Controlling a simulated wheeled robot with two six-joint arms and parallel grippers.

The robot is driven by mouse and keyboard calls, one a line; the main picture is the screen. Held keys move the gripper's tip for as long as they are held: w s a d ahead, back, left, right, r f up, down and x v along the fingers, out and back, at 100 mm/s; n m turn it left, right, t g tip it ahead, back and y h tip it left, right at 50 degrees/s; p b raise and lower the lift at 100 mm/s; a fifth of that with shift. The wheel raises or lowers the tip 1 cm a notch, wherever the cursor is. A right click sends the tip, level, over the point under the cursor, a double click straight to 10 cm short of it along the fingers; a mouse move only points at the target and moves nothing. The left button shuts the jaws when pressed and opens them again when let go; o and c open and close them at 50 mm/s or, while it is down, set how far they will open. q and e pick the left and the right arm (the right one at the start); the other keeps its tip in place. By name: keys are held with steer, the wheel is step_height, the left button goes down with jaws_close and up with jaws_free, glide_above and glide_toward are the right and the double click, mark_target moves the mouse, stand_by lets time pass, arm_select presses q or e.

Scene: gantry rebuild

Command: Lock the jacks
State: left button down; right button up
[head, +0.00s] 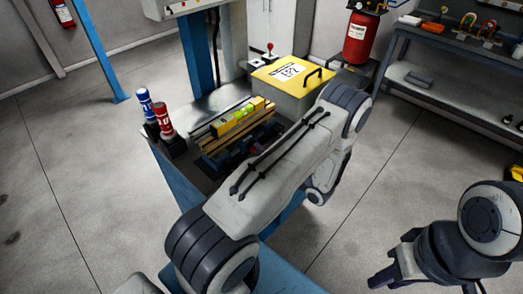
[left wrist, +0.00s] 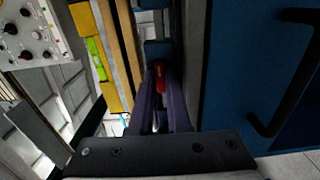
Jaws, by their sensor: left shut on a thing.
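My left gripper (left wrist: 161,92) has its two purple fingers closed around a small red part (left wrist: 159,76), perhaps a jack's lock lever, in the left wrist view. Blue metal (left wrist: 158,48) lies just beyond the red part, beside the brass-coloured rails (left wrist: 126,40). In the head view, blue parts (head: 222,160), perhaps the jacks, show under the rails (head: 238,136); my left arm hides much of that side and most of the gripper. My right gripper (head: 382,278) is at the lower right, away from the bench; its finger opening cannot be made out.
A yellow level (head: 237,118) with green vials lies along the rails. A blue bottle (head: 145,101) and a red bottle (head: 163,118) stand at the bench's left corner. A box with a yellow lid (head: 268,76) stands behind. In the wrist view, a blue wall with a black handle (left wrist: 268,122) is close right.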

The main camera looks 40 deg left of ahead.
stand_by(0.4)
arm_select(q)
steer(key=c, duration=0.9)
jaws_free()
steer(key=shift+d, duration=0.1)
steer(key=d+b, duration=0.1)
steer(key=d, duration=0.2)
steer(key=d+b, duration=0.1)
steer(key=d, duration=0.3)
steer(key=d+b, duration=0.1)
steer(key=d, duration=0.2)
steer(key=shift+s+d, duration=0.15)
steer(key=shift+s, duration=0.2)
